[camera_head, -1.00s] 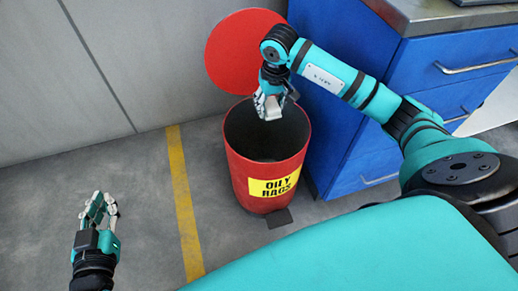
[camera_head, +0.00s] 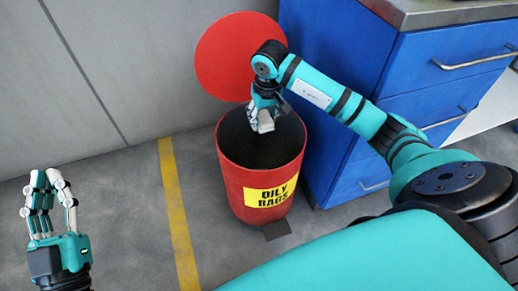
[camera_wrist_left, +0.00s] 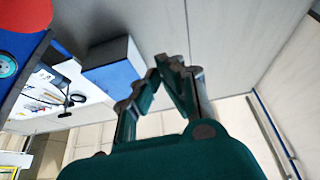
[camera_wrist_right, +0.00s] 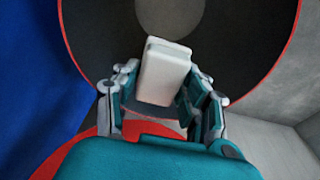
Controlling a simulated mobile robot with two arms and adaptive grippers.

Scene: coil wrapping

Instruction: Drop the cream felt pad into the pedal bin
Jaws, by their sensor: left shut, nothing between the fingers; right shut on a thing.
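The red pedal bin (camera_head: 240,195) stands on the floor with its round red lid (camera_head: 235,52) tipped up and open. A yellow "OILY RAGS" label is on its front. My right gripper (camera_head: 262,122) is over the bin's mouth, pointing down. It is shut on the cream felt pad (camera_wrist_right: 164,72), a pale block. In the right wrist view the pad is between the fingers, with the bin's dark inside and red rim around it. The pad is small in the head view. My left gripper (camera_head: 50,180) is shut and empty, at the far left, away from the bin.
A blue drawer cabinet (camera_head: 420,90) with a metal top stands close to the bin's right. A grey wall (camera_head: 120,60) is behind. A yellow floor line (camera_head: 178,215) runs left of the bin. The floor at the left is clear.

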